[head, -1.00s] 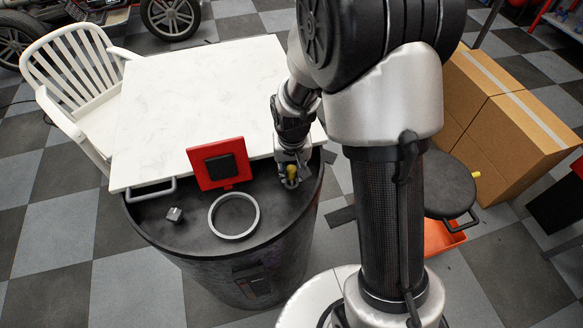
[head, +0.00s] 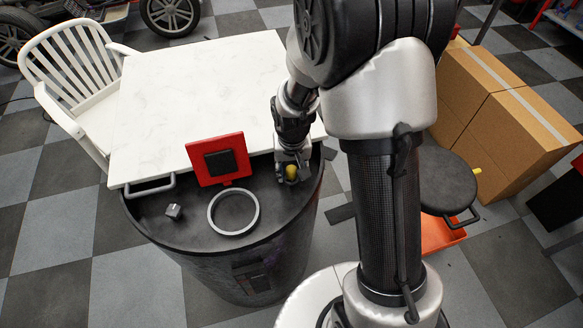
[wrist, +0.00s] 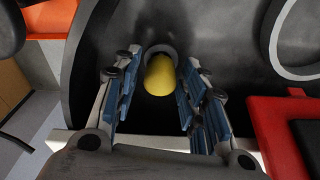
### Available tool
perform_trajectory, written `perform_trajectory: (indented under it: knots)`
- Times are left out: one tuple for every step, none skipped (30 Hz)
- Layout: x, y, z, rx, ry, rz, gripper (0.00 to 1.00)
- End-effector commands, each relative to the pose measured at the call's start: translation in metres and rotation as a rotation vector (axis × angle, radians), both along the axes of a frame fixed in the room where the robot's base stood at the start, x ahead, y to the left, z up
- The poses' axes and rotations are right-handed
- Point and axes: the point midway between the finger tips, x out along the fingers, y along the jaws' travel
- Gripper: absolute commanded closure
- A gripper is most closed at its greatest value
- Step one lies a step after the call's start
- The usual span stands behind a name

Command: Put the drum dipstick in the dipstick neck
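The drum dipstick shows only as its yellow grip (head: 291,173), standing near the right rim of the dark drum top; it also shows in the wrist view (wrist: 160,77). The dipstick neck (wrist: 158,49) is a grey round collar at the grip's far end in the wrist view. The grip lines up with the collar and covers most of its opening. The rod is hidden, so I cannot tell its depth. My gripper (wrist: 158,70) is open, its blue-padded fingers on either side of the grip with a gap at both sides.
The dark drum (head: 165,229) carries a grey ring (head: 213,221), a small grey block (head: 174,211) and a red panel with a black square (head: 236,146). A white tabletop (head: 200,90) borders the drum at the back. Cardboard boxes (head: 510,120) and a dark stool (head: 448,183) stand right.

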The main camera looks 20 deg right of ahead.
Motion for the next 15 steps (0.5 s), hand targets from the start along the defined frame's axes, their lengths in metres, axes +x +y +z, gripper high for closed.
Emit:
perform_trajectory:
  knots:
    - [0.0000,0.0000,0.0001,0.000,0.000,0.000,0.55]
    - [0.0000,0.0000,0.0001,0.000,0.000,0.000,0.53]
    - [0.0001,0.0000,0.0001,0.000,0.000,0.000,0.51]
    - [0.0000,0.0000,0.0001,0.000,0.000,0.000,0.51]
    - [0.0000,0.0000,0.0001,0.000,0.000,0.000,0.51]
    - [0.0000,0.0000,0.0001,0.000,0.000,0.000,0.51]
    - [0.0000,0.0000,0.0001,0.000,0.000,0.000,0.51]
    - [0.0000,0.0000,0.0001,0.000,0.000,0.000,0.51]
    - [0.0000,0.0000,0.0001,0.000,0.000,0.000,0.51]
    - [0.0000,0.0000,0.0001,0.000,0.000,0.000,0.51]
    - [0.0000,0.0000,0.0003,0.000,0.000,0.000,0.51]
    - [0.0001,0.0000,0.0012,0.000,0.000,0.000,0.51]
    - [0.0000,0.0001,0.0026,0.000,-0.001,0.000,0.51]
    - [-0.0001,0.0001,0.0047,0.000,-0.001,0.000,0.51]
    - [-0.0004,0.0002,0.0084,0.000,-0.001,0.000,0.51]
